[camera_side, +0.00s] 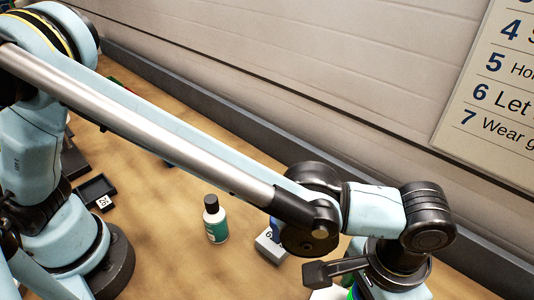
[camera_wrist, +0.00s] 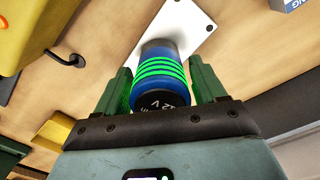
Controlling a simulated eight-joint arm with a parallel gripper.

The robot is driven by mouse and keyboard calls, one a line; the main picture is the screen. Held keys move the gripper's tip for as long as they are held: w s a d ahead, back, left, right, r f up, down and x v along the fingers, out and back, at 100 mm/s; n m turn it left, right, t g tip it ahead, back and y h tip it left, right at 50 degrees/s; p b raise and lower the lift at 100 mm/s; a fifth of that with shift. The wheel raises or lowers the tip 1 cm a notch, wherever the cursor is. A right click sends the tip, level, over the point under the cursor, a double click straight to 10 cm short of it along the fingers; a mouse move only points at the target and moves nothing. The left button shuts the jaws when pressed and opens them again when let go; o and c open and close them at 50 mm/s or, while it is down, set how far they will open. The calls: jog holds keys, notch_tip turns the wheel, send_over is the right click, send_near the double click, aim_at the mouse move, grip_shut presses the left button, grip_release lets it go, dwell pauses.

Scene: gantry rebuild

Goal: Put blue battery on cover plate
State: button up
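The blue battery (camera_wrist: 163,78), with bright green rings and a black end cap marked 12V, is between the two green fingers of my gripper (camera_wrist: 160,70). The fingers appear to press on its sides, and it looks upright. Its far end lies over the pale cover plate (camera_wrist: 190,25), which has screw holes; I cannot tell whether they touch. In the side view my arm hides most of the gripper; a sliver of the battery (camera_side: 354,292) and a corner of the plate (camera_side: 322,294) show at the bottom edge.
A white and green bottle (camera_side: 215,220) and a grey box (camera_side: 269,245) stand on the wooden table left of my wrist. A black tray (camera_side: 95,191) is farther left. A yellow object (camera_wrist: 35,25) is at the left of the wrist view. A wall runs behind.

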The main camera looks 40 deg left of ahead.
jog(key=shift+o, duration=0.4)
jog(key=shift+r, duration=0.1)
notch_tip(320, 180, up, 12)
jog(key=shift+f, duration=0.25)
jog(key=shift+r, duration=0.25)
jog(key=shift+w+a+r, duration=0.15)
jog(key=shift+w+a, duration=0.05)
jog(key=shift+a, duration=0.1)
jog(key=w+a+r+n+t+h, duration=0.15)
jog(key=w+a, duration=0.25)
jog(key=a, duration=0.6)
jog(key=w+a+n+t, duration=0.2)
jog(key=w+a, duration=0.1)
jog(key=a, duration=0.8)
jog(key=s+a+f+n+t, duration=0.1)
jog(key=s+a+f+t, duration=0.1)
jog(key=a, duration=0.6)
jog(key=s+a+f+n+t+y, duration=0.1)
jog(key=s+a+f, duration=0.1)
jog(key=a, duration=0.7)
jog(key=shift+a+f+t, duration=0.2)
jog(key=shift+f+t, duration=0.15)
jog(key=shift+f, duration=0.55)
